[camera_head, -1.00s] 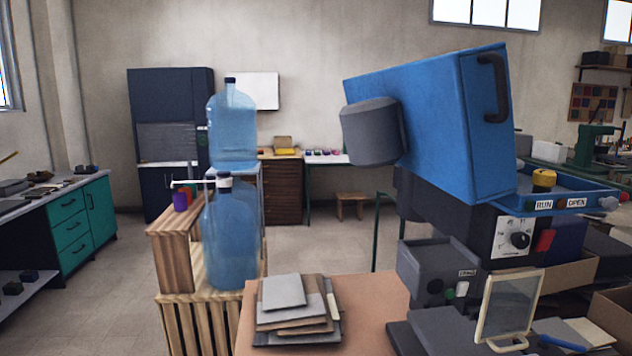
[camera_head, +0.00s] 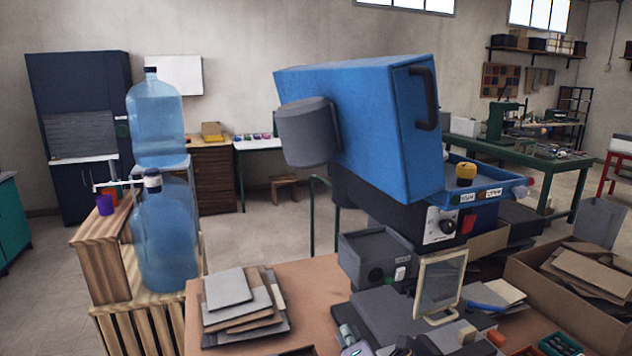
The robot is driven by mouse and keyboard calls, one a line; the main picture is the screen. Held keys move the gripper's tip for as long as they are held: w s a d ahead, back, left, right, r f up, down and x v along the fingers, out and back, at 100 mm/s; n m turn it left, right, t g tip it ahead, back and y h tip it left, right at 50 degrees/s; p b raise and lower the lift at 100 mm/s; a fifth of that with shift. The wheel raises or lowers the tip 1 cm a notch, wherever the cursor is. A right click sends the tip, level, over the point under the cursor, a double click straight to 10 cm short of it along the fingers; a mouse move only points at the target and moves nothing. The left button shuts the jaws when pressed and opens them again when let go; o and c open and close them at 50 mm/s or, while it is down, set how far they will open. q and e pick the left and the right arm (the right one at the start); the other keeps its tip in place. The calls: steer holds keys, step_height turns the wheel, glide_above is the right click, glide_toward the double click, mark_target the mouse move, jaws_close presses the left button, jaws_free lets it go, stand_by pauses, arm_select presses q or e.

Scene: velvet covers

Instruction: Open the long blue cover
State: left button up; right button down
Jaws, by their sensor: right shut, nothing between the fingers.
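The long blue cover (camera_head: 362,115) is a big box-shaped hood in the middle of the head view. A black handle (camera_head: 426,98) is on its right end face and a grey drum (camera_head: 306,132) is on its left side. The cover sits tilted above a dark machine body (camera_head: 380,196); how far open it stands I cannot tell. My right gripper (camera_head: 350,340) shows only in small part at the bottom edge, shut and empty, well below and apart from the handle. My left gripper is not in view.
A blue tray (camera_head: 495,184) with a yellow knob is right of the cover. A framed panel (camera_head: 440,285) stands in front of the machine. Stacked plates (camera_head: 238,305) lie on the bench. Large water bottles (camera_head: 164,235) stand left; an open carton (camera_head: 535,290) is right.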

steer(key=w+a+r+n+t+y, duration=0.1)
steer(key=w+r+n+t+y, duration=0.15)
steer(key=r+n, duration=0.75)
steer(key=w+a+r+n+t+y, duration=0.1)
steer(key=w+r+n+t+y, duration=0.15)
steer(key=r+n, duration=0.8)
steer(key=w+a+r+m+p, duration=0.2)
steer(key=w+a+r+p, duration=0.2)
steer(key=w, duration=0.5)
step_height(320, 180, up, 3)
steer(key=shift+r+g+p, duration=0.15)
steer(key=shift+g+p, duration=0.15)
steer(key=shift+p, duration=0.65)
steer(key=shift+w, duration=0.25)
